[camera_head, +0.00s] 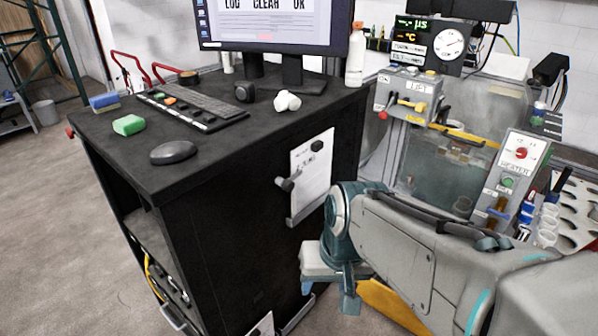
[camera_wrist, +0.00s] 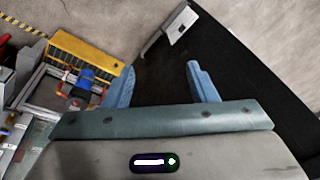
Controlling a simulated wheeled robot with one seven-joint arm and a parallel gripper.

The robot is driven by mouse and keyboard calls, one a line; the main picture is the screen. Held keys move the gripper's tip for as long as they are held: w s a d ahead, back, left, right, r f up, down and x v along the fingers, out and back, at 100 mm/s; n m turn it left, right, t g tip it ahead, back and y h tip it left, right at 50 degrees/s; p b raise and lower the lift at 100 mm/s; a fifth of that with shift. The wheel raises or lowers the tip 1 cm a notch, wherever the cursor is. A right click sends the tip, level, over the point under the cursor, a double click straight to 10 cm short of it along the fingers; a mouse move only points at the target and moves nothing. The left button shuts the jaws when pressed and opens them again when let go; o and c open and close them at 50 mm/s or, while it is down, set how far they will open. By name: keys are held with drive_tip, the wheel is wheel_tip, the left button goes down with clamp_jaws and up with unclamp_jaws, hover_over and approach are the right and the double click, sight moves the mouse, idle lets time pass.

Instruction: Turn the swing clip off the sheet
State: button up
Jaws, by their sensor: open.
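A white printed sheet (camera_head: 314,180) stands on a thin grey ledge on the side of the black cabinet. A grey swing clip (camera_head: 287,183) with a knobbed end lies over the sheet's left edge. A small black round piece (camera_head: 317,146) sits near the sheet's upper right. My gripper (camera_head: 330,293) is low in front of the cabinet side, below the sheet and apart from it. In the wrist view its two blue fingers (camera_wrist: 162,82) are spread with nothing between them. The sheet and clip cannot be clearly made out there.
The black cabinet (camera_head: 230,215) carries a monitor, keyboard and mouse. A pale grey fitting (camera_wrist: 180,28) shows on the dark surface in the wrist view. A water bath (camera_head: 447,170) and heater box (camera_head: 520,155) crowd the right. Open floor lies left.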

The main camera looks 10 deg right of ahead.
drive_tip(key=w+a+f+m+g+y+b, duration=0.1)
drive_tip(key=w+a+f+m+y+b, duration=0.3)
drive_tip(key=m, duration=0.3)
drive_tip(key=m+t+y+b, duration=0.5)
drive_tip(key=m+t, duration=0.8)
drive_tip(key=m, duration=0.9)
approach(292, 188)
drive_tip(key=shift+y, duration=0.3)
drive_tip(key=p+x, duration=0.1)
drive_tip(key=x, duration=0.8)
clamp_jaws()
